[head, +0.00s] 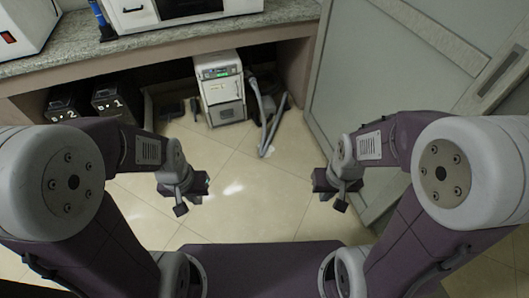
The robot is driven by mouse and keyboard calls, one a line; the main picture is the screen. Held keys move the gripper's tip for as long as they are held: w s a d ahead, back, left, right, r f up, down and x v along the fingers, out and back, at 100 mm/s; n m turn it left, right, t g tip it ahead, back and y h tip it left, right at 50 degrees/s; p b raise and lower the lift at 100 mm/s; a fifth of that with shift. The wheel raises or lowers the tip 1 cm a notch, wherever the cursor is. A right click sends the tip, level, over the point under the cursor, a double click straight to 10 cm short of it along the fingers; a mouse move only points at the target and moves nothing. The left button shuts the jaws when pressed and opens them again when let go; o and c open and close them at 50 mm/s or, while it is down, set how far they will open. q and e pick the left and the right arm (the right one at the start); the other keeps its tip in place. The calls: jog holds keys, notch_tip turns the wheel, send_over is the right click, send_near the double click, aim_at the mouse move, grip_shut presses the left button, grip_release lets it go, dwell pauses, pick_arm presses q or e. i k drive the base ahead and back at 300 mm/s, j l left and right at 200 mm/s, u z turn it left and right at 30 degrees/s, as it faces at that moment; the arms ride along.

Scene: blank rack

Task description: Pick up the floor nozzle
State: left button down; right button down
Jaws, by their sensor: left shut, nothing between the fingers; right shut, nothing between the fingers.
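I cannot pick out the floor nozzle (172,110) with certainty; a dark, low piece on the floor left of the white machine may be it. Grey hose or tube lengths (267,118) with dark parts lie on the floor right of the machine, under the counter. My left gripper (183,196) is shut and empty, above the tiles, nearer to me than the machine. My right gripper (338,194) is shut and empty on the right, near the grey door. Neither gripper touches any of these things.
A white machine (221,88) with a green display stands under the stone counter (165,43). Black numbered boxes (113,100) stand to its left. A grey door panel (400,75) bounds the right. Tiled floor (235,170) between my grippers is clear.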

aim_at(287, 107)
jog(key=i+u, duration=0.1)
jog(key=i, duration=0.45)
jog(key=i+l, duration=0.1)
jog(key=i, duration=0.5)
jog(key=i+u, duration=0.15)
jog(key=i, duration=0.4)
jog(key=i+l, duration=0.2)
jog(key=i, duration=0.35)
jog(key=i+l+u, duration=0.15)
jog(key=i, duration=0.4)
